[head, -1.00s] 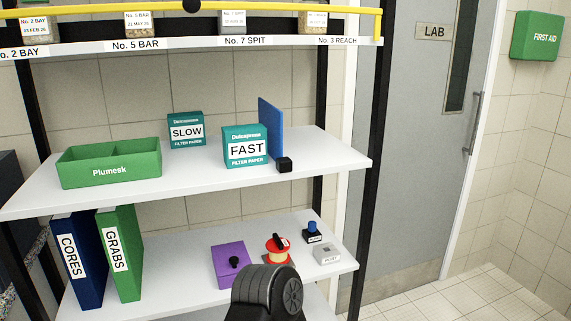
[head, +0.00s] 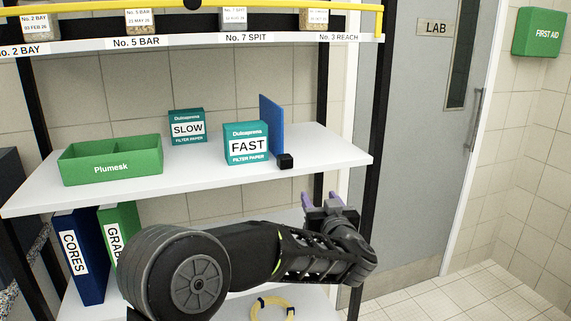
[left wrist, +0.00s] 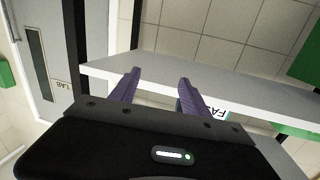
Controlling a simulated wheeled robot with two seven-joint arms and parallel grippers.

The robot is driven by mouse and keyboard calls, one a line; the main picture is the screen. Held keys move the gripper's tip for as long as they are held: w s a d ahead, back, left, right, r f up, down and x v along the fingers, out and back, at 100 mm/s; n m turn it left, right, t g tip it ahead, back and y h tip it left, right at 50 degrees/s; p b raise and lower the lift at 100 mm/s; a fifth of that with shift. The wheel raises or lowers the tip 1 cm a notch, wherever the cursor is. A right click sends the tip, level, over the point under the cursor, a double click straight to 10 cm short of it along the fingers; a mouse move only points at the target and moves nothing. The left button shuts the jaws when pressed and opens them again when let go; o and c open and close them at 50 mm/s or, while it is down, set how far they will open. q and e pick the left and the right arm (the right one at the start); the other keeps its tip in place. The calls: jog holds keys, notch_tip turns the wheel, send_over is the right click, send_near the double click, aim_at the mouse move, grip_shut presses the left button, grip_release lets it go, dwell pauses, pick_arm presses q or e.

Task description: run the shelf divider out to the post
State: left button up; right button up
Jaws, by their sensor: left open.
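The shelf divider is an upright blue panel (head: 271,125) on the middle shelf, right of the FAST filter paper box (head: 246,143). A small black block (head: 285,161) sits at its front foot, by the shelf's front edge. The black post (head: 369,120) stands at the shelf's right end, with bare shelf between it and the divider. My left gripper (head: 322,197) is open and empty, below the middle shelf and right of the divider in the picture. In the left wrist view its purple fingers (left wrist: 157,82) are apart with the shelf edge (left wrist: 140,78) beyond them. My right gripper is out of view.
A green Plumesk tray (head: 110,160) and a SLOW box (head: 187,127) stand further left on the middle shelf (head: 190,175). Blue and green binders (head: 80,255) stand below. My left arm covers most of the lower shelf.

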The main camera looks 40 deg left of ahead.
aim_at(287, 163)
pick_arm(q)
jog(key=s+a+r+n+g+y, duration=0.2)
jog(key=s+a+r, duration=0.2)
jog(key=r, duration=0.3)
jog(key=shift+r+n+y, duration=0.25)
jog(key=shift+n+y, duration=0.05)
jog(key=shift+a, duration=0.2)
jog(key=p+x, duration=0.1)
jog(key=x, duration=0.6)
jog(key=shift+w+a+f, duration=0.1)
jog(key=shift+w+a, duration=0.1)
jog(key=shift+a, duration=0.1)
jog(key=shift+c, duration=0.5)
grip_shut()
